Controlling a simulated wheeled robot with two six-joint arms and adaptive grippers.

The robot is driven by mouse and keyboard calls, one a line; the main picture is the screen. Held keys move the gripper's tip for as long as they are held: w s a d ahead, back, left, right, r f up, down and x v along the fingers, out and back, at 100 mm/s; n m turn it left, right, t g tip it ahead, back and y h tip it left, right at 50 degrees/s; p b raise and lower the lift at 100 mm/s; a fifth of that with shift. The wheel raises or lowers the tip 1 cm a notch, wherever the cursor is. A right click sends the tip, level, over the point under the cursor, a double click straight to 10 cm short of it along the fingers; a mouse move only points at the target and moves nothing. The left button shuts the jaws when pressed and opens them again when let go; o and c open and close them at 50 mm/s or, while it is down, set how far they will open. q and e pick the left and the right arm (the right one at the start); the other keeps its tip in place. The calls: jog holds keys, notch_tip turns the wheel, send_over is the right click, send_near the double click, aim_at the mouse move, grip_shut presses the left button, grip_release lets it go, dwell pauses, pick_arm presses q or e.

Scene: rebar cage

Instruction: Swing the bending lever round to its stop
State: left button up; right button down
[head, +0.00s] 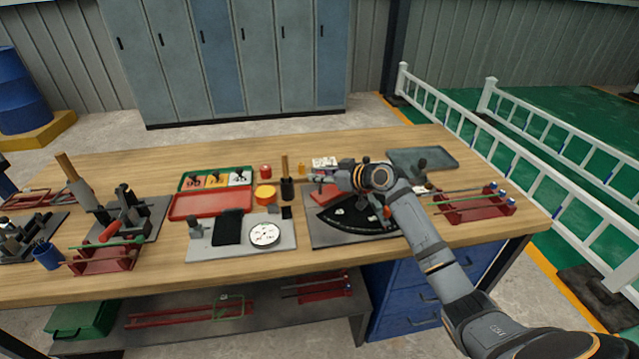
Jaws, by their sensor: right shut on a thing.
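The bending station has a grey base plate (316,234) with a black fan-shaped dial plate (350,218) that carries pale marks. A red bar (326,196), which looks like the bending lever, shows at the left side of the dial, just below my right gripper. My right gripper (318,180) reaches in from the right over the back of the station and is shut on the lever; the grip itself is small and partly hidden by my wrist. A small red part (387,212) stands at the dial's right side, partly behind my arm. My left gripper is out of view.
A plate with a white round gauge (264,234) lies left of the station. A red rack (468,208) with bars is at the right. The bench front is mostly clear.

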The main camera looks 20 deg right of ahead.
aim_at(325, 200)
jog(key=shift+s+f+n+g+y+b, duration=0.25)
jog(key=shift+s+n+g+y+b, duration=0.2)
jog(key=shift+s+b, duration=0.4)
jog(key=shift+s+r+n+y+b, duration=0.1)
jog(key=shift+s+n+y+b, duration=0.3)
jog(key=shift+n+b, duration=0.1)
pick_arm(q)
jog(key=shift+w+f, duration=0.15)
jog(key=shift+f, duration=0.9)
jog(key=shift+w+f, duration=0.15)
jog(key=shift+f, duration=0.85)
pick_arm(e)
jog(key=shift+s+r+g+y, duration=0.15)
jog(key=shift+s+g+y, duration=0.1)
jog(key=shift+s, duration=0.05)
jog(key=c, duration=1.1)
grip_release()
jog(key=shift+d, duration=0.1)
jog(key=v, duration=0.7)
jog(key=shift+s+r, duration=0.15)
jog(key=shift+s, duration=0.05)
